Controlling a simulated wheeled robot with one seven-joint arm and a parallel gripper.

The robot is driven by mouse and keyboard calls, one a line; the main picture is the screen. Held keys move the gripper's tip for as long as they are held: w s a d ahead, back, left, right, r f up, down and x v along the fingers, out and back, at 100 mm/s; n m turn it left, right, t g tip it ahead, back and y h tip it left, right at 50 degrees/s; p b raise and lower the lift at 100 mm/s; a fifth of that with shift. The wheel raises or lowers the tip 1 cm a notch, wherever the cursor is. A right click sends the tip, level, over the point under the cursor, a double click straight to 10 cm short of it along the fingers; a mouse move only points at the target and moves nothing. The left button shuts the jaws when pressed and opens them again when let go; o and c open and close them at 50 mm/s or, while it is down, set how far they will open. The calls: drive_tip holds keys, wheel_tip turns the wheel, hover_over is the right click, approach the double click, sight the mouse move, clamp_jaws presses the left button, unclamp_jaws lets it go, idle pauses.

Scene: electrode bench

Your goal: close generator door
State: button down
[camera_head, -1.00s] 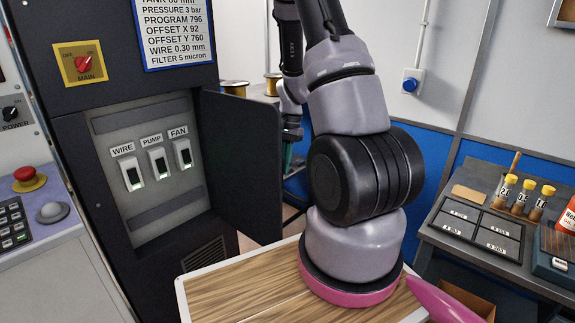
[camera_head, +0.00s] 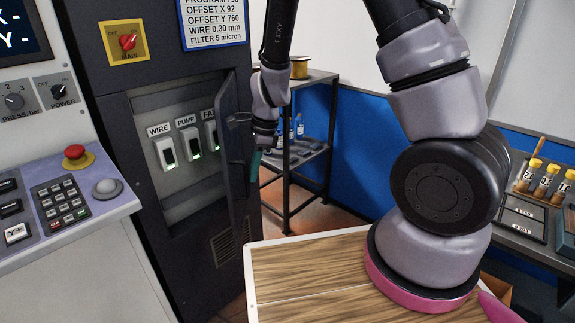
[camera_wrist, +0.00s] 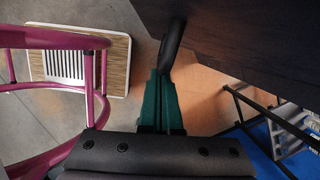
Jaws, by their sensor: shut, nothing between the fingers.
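The generator door (camera_head: 233,150) is a dark panel hinged on the right side of the dark cabinet. It stands partly open, seen nearly edge-on, and its free edge cuts across the FAN switch. My gripper (camera_head: 254,166) is on the outer, right side of the door, with its teal fingers shut and empty, close to the panel. In the wrist view my gripper (camera_wrist: 160,75) points at a black bar-like handle (camera_wrist: 173,45) on the dark door panel (camera_wrist: 245,35). The fingertips are at or beside the handle; whether they touch is unclear.
Inside the cabinet (camera_head: 125,82) are the WIRE, PUMP and FAN switches (camera_head: 189,143). A control console (camera_head: 60,215) stands at left. A shelf rack (camera_head: 310,150) stands behind my gripper, near the blue wall. A bench with vials (camera_head: 545,180) is at right.

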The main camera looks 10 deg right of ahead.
drive_tip(key=w+a+m+t, duration=0.1)
drive_tip(key=w+a+m, duration=0.3)
drive_tip(key=a, duration=0.7)
drive_tip(key=w+a+m+t, duration=0.1)
drive_tip(key=w+a+m, duration=0.3)
drive_tip(key=a, duration=0.8)
drive_tip(key=shift+w+a+m+h, duration=0.3)
drive_tip(key=shift+w+m+h, duration=0.1)
drive_tip(key=shift+m, duration=0.4)
drive_tip(key=shift+r, duration=0.2)
drive_tip(key=shift+w, duration=0.1)
